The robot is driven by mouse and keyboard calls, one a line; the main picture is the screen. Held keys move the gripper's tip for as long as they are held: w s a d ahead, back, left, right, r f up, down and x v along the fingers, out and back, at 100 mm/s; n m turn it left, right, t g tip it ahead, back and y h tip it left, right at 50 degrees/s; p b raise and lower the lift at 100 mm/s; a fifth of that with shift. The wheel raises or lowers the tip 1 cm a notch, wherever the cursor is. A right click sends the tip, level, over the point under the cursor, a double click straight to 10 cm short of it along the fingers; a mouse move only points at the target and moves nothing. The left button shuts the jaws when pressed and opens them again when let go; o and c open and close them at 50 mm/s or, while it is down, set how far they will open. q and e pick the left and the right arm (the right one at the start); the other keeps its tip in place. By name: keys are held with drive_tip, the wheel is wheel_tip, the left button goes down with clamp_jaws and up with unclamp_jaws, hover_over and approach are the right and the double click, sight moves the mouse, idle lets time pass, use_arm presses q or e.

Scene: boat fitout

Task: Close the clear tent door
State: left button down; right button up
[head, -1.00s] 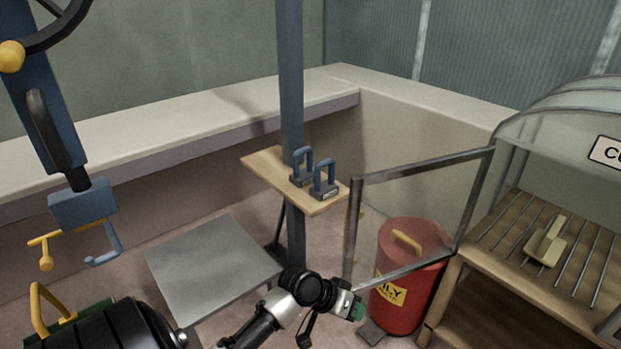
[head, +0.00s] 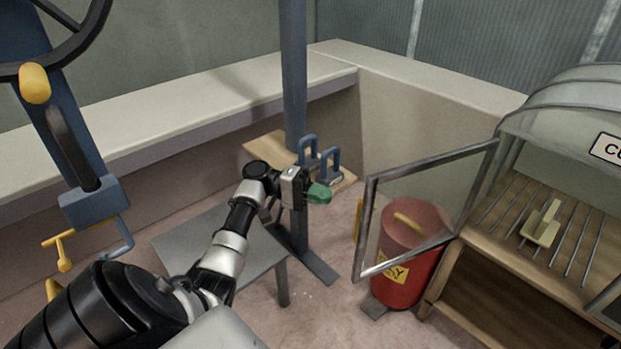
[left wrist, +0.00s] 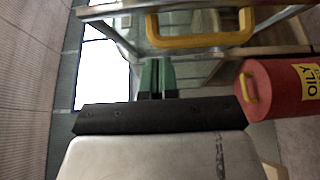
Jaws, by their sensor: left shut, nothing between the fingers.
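The clear tent door (head: 425,212) is a transparent panel in a grey metal frame. In the head view it stands swung open to the left of the clear tent (head: 570,115), hinged at the tent's left front edge. A yellow handle (left wrist: 200,30) shows on the door in the left wrist view, ahead of my gripper. My left gripper (head: 320,193) has green fingertips and is shut and empty. It is left of the door's free edge, apart from it, in front of the wooden shelf. Its green fingers also show in the left wrist view (left wrist: 157,78). My right gripper is not in view.
A red oily-waste bin (head: 405,270) stands behind and below the door. A wooden shelf (head: 265,150) with two blue padlock-shaped items is on the post (head: 294,80). A grey table (head: 185,250) stands under my left arm. A block (head: 541,225) lies on the tent's slatted rack.

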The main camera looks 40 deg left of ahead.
use_arm(q)
drive_tip(key=d+p, duration=0.1)
drive_tip(key=d, duration=0.7)
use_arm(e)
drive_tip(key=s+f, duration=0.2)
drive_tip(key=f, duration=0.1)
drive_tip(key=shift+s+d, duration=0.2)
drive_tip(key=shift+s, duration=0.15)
use_arm(q)
drive_tip(key=shift+w+a, duration=0.1)
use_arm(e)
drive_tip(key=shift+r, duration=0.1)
